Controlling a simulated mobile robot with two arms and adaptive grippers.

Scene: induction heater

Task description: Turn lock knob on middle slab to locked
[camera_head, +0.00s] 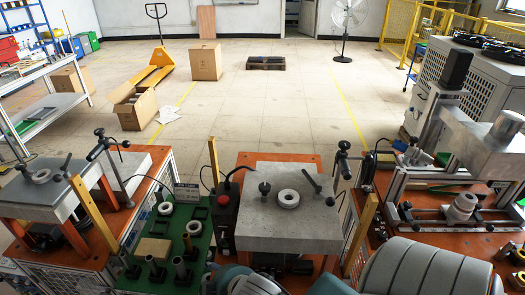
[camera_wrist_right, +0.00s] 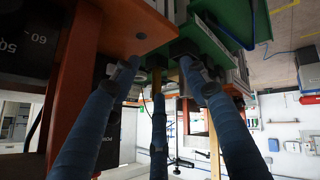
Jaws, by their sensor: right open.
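The middle slab (camera_head: 262,232) is a grey metal block on an orange stand, with a pale ring (camera_head: 288,198) near its centre. A black upright knob (camera_head: 264,188) stands left of the ring. A dark slanted lever (camera_head: 312,183) and a small dark knob (camera_head: 330,201) are to its right. I cannot tell which one is the lock knob or its setting. My right gripper (camera_wrist_right: 160,66) has its blue fingers spread and empty in the right wrist view, low by the edges of the orange top and green board. My left gripper cannot be made out.
A green board (camera_head: 200,245) with posts and rings adjoins the slab on the left. Upright wooden bars (camera_head: 360,235) flank the middle station.

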